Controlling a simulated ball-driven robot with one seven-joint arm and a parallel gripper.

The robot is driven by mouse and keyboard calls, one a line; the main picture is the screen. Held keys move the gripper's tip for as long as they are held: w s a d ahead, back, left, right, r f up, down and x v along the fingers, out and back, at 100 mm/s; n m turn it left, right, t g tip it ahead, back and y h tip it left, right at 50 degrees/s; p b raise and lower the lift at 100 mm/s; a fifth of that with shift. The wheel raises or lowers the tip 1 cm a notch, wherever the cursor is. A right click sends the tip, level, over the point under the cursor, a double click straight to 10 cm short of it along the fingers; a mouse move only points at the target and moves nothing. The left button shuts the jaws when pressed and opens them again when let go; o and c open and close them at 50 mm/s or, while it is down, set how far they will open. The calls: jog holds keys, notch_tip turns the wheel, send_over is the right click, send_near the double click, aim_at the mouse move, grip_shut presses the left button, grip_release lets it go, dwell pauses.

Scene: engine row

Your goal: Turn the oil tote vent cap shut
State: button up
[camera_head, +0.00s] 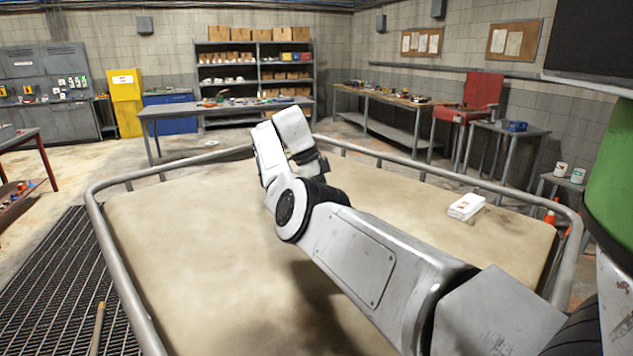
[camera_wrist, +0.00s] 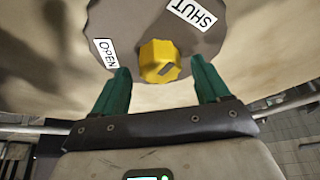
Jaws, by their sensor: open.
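The yellow vent cap (camera_wrist: 158,58) sits in the middle of a grey round plate (camera_wrist: 208,40) in the wrist view. A white OPEN label (camera_wrist: 106,54) lies on the plate to its left and a white SHUT label (camera_wrist: 193,12) to its upper right. A dark mark shows on the cap's lower right; I cannot tell which label it stands for. My gripper (camera_wrist: 161,70) is open, with a green finger on each side of the cap and a visible gap to it. In the head view my arm hides the gripper and the cap.
A beige surface (camera_head: 180,255) ringed by a metal rail (camera_head: 122,262) lies under my arm. A floor grating (camera_head: 50,285) is at the left. Workbenches and a shelf (camera_head: 254,80) stand farther back.

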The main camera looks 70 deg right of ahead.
jog(key=d+v, duration=0.1)
jog(key=v, duration=0.8)
jog(key=shift+a+r+p, duration=0.2)
jog(key=shift+a+p, duration=0.2)
jog(key=shift+a, duration=0.1)
jog(key=shift+w, duration=0.15)
